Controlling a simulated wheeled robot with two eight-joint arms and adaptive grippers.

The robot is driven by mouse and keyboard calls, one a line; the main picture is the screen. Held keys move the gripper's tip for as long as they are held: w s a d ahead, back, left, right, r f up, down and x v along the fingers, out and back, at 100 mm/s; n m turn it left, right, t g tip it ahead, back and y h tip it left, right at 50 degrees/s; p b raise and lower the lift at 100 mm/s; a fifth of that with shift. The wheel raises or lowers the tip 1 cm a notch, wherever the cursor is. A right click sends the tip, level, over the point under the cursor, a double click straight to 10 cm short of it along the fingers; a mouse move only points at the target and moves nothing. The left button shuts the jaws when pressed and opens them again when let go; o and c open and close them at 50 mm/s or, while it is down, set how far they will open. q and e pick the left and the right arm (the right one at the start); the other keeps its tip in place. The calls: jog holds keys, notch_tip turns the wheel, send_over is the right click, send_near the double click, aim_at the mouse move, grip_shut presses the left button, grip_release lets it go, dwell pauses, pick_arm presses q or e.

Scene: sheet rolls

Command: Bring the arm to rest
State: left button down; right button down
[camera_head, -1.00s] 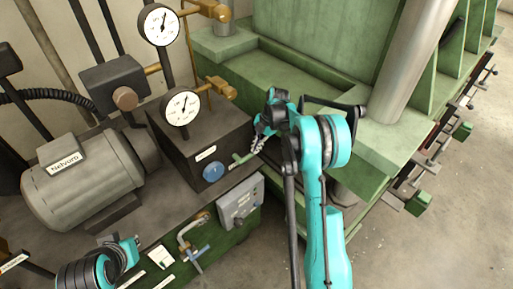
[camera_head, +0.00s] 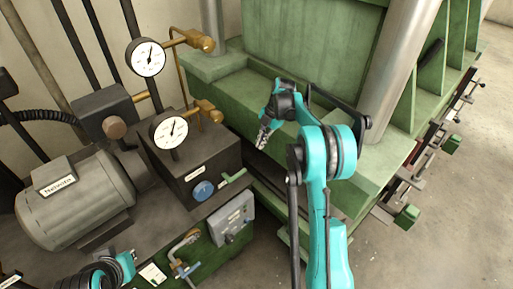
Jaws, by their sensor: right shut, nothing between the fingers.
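My right arm, teal and black, rises from the bottom centre of the head view. Its gripper (camera_head: 263,137) points down and left, with its fingers shut and nothing between them. It appears just right of the dark valve block (camera_head: 192,165), above and right of the green lever (camera_head: 234,177), with a visible gap to the lever.
Two dial gauges (camera_head: 148,57) with brass fittings stand above the block. A grey motor (camera_head: 75,200) is at left. A control box (camera_head: 232,218) and a clamp (camera_head: 184,247) sit in front. The green press frame (camera_head: 315,50) and a steel column (camera_head: 398,70) stand behind. Open floor lies at right.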

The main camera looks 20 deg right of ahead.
dwell(0.3)
jog(key=s+a+r+m+t+h+b, duration=0.1)
jog(key=s+a+r+m+t, duration=0.1)
jog(key=s+a+r+m, duration=0.4)
jog(key=s+a+r+m+t+h+b, duration=0.1)
jog(key=s+a+r+m+b, duration=0.1)
jog(key=s+a+r+m, duration=0.5)
jog(key=s+f+m+t, duration=0.1)
jog(key=s+f+m, duration=0.2)
jog(key=s, duration=0.3)
jog(key=s+f+m+t+h+b, duration=0.1)
jog(key=s+f+m, duration=0.2)
jog(key=s, duration=0.3)
jog(key=s+f+m+t, duration=0.1)
jog(key=s+f+m, duration=0.2)
jog(key=s, duration=0.3)
jog(key=shift+s+a+m+t+b, duration=0.15)
jog(key=shift+a+m+t+b, duration=0.2)
jog(key=shift+m, duration=0.25)
